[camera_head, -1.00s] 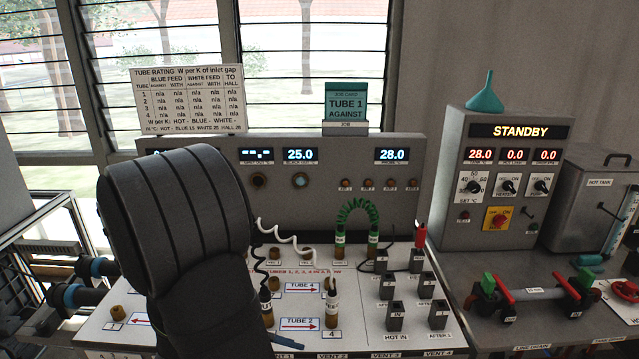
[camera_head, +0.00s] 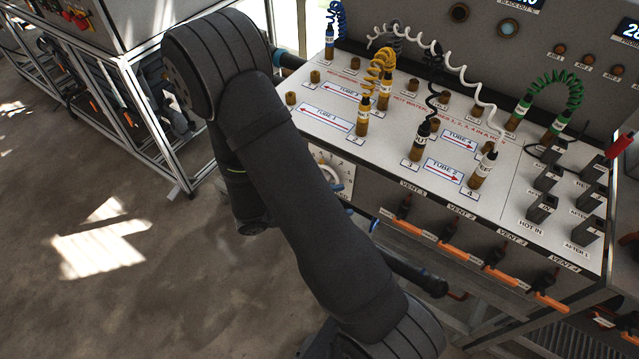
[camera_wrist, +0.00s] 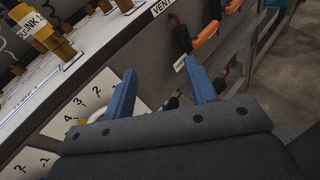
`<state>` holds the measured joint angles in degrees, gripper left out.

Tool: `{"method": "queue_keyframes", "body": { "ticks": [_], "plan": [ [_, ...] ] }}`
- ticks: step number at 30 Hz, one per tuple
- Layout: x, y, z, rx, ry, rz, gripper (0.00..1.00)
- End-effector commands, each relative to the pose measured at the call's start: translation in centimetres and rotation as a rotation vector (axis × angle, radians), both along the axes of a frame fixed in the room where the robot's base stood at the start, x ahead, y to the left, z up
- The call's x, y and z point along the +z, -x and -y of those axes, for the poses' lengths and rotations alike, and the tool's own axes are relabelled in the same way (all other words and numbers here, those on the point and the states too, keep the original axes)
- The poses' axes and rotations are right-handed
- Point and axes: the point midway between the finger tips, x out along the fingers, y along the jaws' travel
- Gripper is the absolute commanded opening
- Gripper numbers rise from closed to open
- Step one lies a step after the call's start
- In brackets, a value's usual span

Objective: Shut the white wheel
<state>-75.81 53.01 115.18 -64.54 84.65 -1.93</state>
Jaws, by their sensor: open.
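My gripper (camera_wrist: 161,88) is open in the wrist view, its two blue fingers spread wide with nothing gripped between them. A white plate with numbers (camera_wrist: 75,115) on the bench's front face lies just beyond and left of the left finger. A numbered plate also shows in the head view (camera_head: 328,160), partly hidden by my arm, below the tube 1 label. A second numbered plate (camera_wrist: 28,164) shows at the lower left of the wrist view.
The bench top (camera_head: 400,165) carries coiled hoses and brass fittings. Orange-handled vent valves (camera_head: 448,251) run along its front, close to my gripper's right side in the wrist view (camera_wrist: 205,28). A framed rig (camera_head: 130,80) stands left. The floor (camera_head: 140,280) between is clear.

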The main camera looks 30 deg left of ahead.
Motion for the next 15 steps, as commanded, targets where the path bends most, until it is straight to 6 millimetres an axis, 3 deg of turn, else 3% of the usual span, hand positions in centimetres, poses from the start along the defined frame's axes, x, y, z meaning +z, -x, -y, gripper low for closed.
{"method": "queue_keyframes", "body": {
  "ticks": [6,15],
  "plan": [
    [-4.2,4.9,-5.6,0.361,0.237,-0.005,0.52],
    [-8.0,10.2,-9.3,0.662,0.44,0.027,0.52]
  ]
}}
